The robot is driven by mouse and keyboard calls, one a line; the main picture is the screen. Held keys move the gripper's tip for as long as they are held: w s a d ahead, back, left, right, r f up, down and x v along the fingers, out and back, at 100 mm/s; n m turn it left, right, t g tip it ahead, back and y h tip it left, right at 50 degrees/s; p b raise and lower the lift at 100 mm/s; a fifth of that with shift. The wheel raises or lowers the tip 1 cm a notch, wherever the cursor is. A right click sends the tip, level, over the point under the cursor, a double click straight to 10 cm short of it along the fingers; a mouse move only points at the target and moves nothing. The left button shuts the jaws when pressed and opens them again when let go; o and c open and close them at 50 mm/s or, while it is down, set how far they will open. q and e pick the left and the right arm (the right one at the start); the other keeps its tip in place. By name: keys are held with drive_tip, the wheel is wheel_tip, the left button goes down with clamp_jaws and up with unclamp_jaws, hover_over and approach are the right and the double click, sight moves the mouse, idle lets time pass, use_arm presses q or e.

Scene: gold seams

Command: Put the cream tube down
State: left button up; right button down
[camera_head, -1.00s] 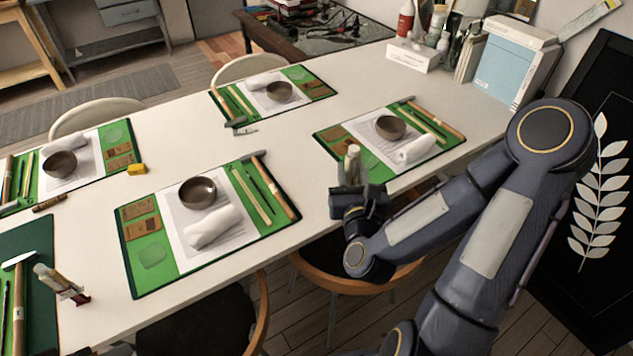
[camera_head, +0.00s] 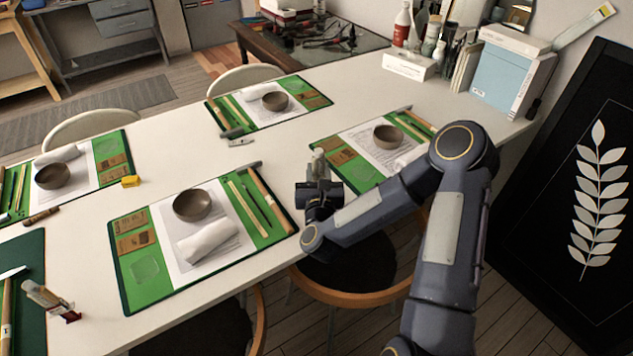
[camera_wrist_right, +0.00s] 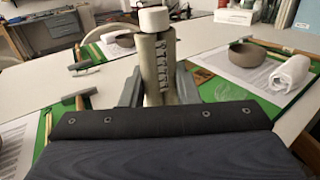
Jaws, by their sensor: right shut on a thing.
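The cream tube (camera_wrist_right: 157,62) with a white cap stands upright between the fingers in the right wrist view. My right gripper (camera_wrist_right: 158,88) is shut on it. In the head view the tube (camera_head: 319,160) sticks up above my right gripper (camera_head: 318,182), over the table's near edge, between the front middle mat and the right mat. The tube's lower end is hidden by the gripper, so I cannot tell whether it touches the table. My left gripper does not show.
The white table (camera_head: 265,163) has bare room between the mats. A green mat (camera_head: 125,266) with a bowl (camera_head: 193,205) and rolled cloth (camera_head: 208,242) lies to the left. A hammer (camera_head: 240,168) lies on its far edge. Another bowl (camera_head: 388,137) stands on the right mat. Chairs stand below the near edge.

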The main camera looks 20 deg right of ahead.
drive_tip(key=shift+w+a+f, duration=0.1)
drive_tip(key=shift+w+f, duration=0.25)
drive_tip(key=shift+f, duration=0.1)
drive_tip(key=shift+w+f, duration=0.1)
drive_tip(key=shift+f, duration=1.45)
drive_tip(key=shift+f+b, duration=0.6)
drive_tip(key=shift+b, duration=0.35)
drive_tip(key=shift+f, duration=0.1)
drive_tip(key=c, duration=1.1)
unclamp_jaws()
